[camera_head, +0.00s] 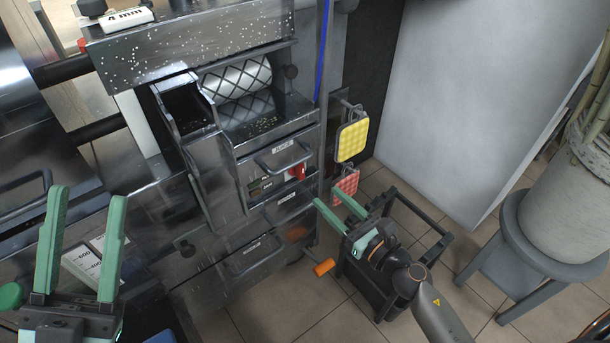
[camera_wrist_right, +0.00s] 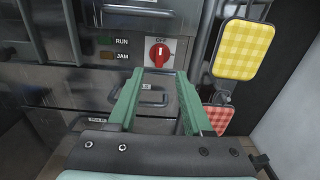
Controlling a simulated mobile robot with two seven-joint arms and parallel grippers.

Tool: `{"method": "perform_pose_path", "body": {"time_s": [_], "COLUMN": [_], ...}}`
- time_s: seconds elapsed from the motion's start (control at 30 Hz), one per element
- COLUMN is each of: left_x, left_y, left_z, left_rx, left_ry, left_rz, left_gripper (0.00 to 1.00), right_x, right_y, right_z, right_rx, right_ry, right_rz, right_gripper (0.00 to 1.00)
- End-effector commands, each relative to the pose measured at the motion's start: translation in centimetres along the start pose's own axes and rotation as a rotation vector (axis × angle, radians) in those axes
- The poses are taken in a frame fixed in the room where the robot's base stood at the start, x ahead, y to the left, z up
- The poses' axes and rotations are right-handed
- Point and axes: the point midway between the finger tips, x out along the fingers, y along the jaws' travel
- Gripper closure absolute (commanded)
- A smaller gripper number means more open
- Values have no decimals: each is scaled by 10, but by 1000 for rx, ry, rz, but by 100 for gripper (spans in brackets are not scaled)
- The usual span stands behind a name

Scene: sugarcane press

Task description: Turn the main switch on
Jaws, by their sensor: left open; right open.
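The main switch is a red rotary knob (camera_wrist_right: 159,55) on a white plate marked OFF, on the front of the steel press (camera_head: 225,150). In the head view the red knob (camera_head: 298,171) is at the right end of a panel below a drawer handle. My right gripper (camera_wrist_right: 155,88) is open and empty; its green fingers point at the panel, with the knob beyond and between the tips, apart from them. In the head view the right gripper (camera_head: 326,202) is below and right of the knob. My left gripper (camera_head: 88,200) is open and empty at the lower left.
RUN (camera_wrist_right: 105,40) and JAM (camera_wrist_right: 106,55) indicators sit left of the knob. Yellow (camera_head: 352,139) and red (camera_head: 346,187) checked pads hang to its right. A dark metal frame (camera_head: 432,225) stands on the floor near my right arm. A planter on a grey stool (camera_head: 540,265) is further right.

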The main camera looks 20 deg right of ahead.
Motion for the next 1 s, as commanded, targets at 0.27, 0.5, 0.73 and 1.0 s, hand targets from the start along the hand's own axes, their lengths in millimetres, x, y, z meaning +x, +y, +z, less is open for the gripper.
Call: {"method": "perform_pose_path", "body": {"time_s": [0.27, 0.5, 0.73, 1.0], "left_x": [5, 5, 5, 5], "left_y": [-3, -3, -3, -3], "left_z": [-5, -5, -5, -5], "left_rx": [12, 14, 15, 14], "left_ry": [0, 0, 0, 0], "left_rz": [-1, 0, 0, 0], "left_gripper": [50, 50, 50, 50], "right_x": [53, 81, 88, 87], "right_y": [0, 0, 0, 0], "right_z": [1, 0, 0, 0], "right_rx": [4, 5, 4, 4], "right_ry": [-2, -1, 1, 0], "right_rz": [-2, -2, -1, -1], "right_gripper": [50, 50, 50, 60]}}
